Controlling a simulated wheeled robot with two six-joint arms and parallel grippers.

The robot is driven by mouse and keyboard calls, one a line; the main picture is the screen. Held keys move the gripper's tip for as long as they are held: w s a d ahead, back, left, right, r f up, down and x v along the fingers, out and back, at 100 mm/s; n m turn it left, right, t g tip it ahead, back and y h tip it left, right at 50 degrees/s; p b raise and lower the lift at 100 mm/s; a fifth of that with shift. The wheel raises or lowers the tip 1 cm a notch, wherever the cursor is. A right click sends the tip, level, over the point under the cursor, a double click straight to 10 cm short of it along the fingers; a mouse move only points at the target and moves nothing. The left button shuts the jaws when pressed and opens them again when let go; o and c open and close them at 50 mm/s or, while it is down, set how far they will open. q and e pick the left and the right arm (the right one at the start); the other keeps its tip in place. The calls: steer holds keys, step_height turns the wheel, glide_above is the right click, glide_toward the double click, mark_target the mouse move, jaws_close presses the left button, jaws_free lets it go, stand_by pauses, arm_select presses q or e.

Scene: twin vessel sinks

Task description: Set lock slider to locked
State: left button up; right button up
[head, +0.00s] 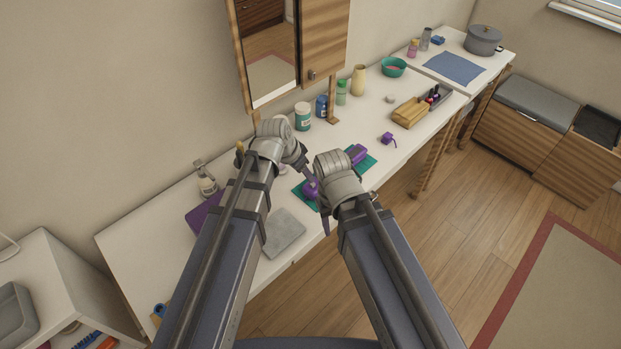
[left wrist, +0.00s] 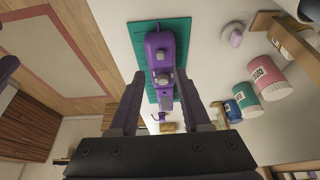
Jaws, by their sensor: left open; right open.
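A purple device (left wrist: 155,43) with small grey parts (left wrist: 163,77) on its top lies on a green mat (left wrist: 177,40) in the left wrist view. I cannot tell which grey part is the lock slider, or its setting. In the head view my arms hide the device's middle; purple ends show, one at the far right (head: 357,153). My left gripper (left wrist: 162,76) is open, its fingers on either side of the device in the picture; contact is unclear. My right gripper (head: 325,222) is open near the counter's front edge, its fingers mostly hidden by its own wrist.
A grey slab (head: 284,234) lies left of the mat. Bottles and jars (head: 303,116) stand along the wall, below a mirror cabinet (head: 322,40). A small purple item (head: 388,138) and a wooden block (head: 410,112) lie to the right. White counter between them is clear.

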mark_target(313, 184)
arm_select(q)
steer(key=b+x, duration=0.7)
steer(key=shift+w+f, duration=0.15)
steer(key=shift+f, duration=0.25)
jaws_close()
steer(key=shift+d, duration=0.1)
stand_by(1.1)
